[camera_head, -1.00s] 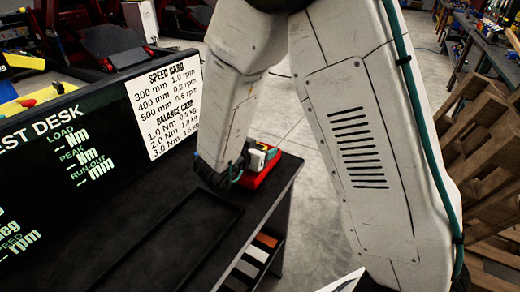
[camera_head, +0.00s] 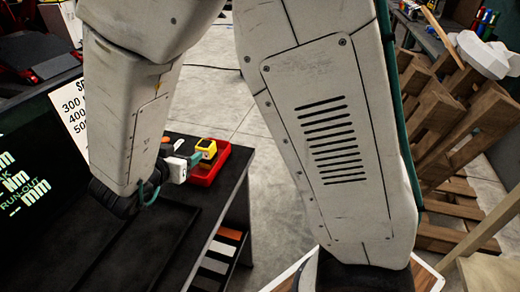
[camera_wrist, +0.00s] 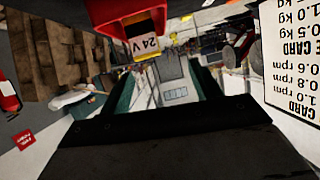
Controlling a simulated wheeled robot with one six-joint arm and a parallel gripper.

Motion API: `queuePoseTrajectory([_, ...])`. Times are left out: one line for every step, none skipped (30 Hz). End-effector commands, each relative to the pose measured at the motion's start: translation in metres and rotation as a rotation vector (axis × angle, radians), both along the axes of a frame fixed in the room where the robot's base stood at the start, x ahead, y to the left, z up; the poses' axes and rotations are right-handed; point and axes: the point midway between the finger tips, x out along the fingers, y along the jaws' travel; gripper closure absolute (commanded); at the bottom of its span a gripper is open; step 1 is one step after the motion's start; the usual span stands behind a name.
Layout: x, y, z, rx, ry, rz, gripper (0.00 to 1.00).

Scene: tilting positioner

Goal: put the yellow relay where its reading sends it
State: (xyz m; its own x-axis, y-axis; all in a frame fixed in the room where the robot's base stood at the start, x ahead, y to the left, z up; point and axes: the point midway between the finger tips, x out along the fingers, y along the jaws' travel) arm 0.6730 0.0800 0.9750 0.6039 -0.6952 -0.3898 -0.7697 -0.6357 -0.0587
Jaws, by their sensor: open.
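The yellow relay (camera_head: 207,147) is a small yellow block with a pale face, standing in a red tray (camera_head: 203,178) at the desk's far right corner. In the wrist view the relay (camera_wrist: 146,47) shows a "24 V" label below the red tray (camera_wrist: 110,14), near the top edge. My gripper (camera_head: 192,160) has teal fingers beside the relay, on its left in the head view. In the wrist view the fingers of my gripper (camera_wrist: 167,88) stand apart, with a grey shape between them that I cannot identify. Whether a finger touches the relay is unclear.
The dark desk (camera_head: 150,250) carries a shallow recessed area. A display panel (camera_head: 25,165) and a white printed card (camera_head: 72,115) stand at the left. Slots with orange, white and grey strips (camera_head: 222,252) sit under the desk's right side. Wooden pallets (camera_head: 450,130) stand at the right.

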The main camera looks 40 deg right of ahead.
Motion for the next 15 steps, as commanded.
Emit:
queuePoseTrajectory([0.011,0.001,0.008,0.063,-0.019,0.047,0.37])
queuePoseTrajectory([0.019,0.003,0.014,0.111,-0.031,0.090,0.37])
queuePoseTrajectory([0.030,0.008,0.022,0.179,-0.043,0.158,0.37])
queuePoseTrajectory([0.037,0.012,0.030,0.232,-0.053,0.216,0.37])
queuePoseTrajectory([0.043,0.017,0.039,0.284,-0.058,0.278,0.37])
queuePoseTrajectory([0.049,0.023,0.052,0.350,-0.063,0.365,0.37])
queuePoseTrajectory([0.051,0.027,0.062,0.394,-0.059,0.431,0.37])
queuePoseTrajectory([0.050,0.032,0.072,0.432,-0.052,0.495,0.37])
queuePoseTrajectory([0.047,0.037,0.084,0.477,-0.036,0.579,0.37])
queuePoseTrajectory([0.043,0.040,0.093,0.503,-0.017,0.641,0.37])
queuePoseTrajectory([0.036,0.042,0.101,0.525,0.006,0.700,0.37])
queuePoseTrajectory([0.025,0.043,0.111,0.547,0.043,0.774,0.37])
queuePoseTrajectory([0.014,0.043,0.117,0.560,0.077,0.825,0.37])
queuePoseTrajectory([0.003,0.041,0.122,0.566,0.115,0.872,0.37])
queuePoseTrajectory([-0.015,0.037,0.127,0.569,0.174,0.928,0.37])
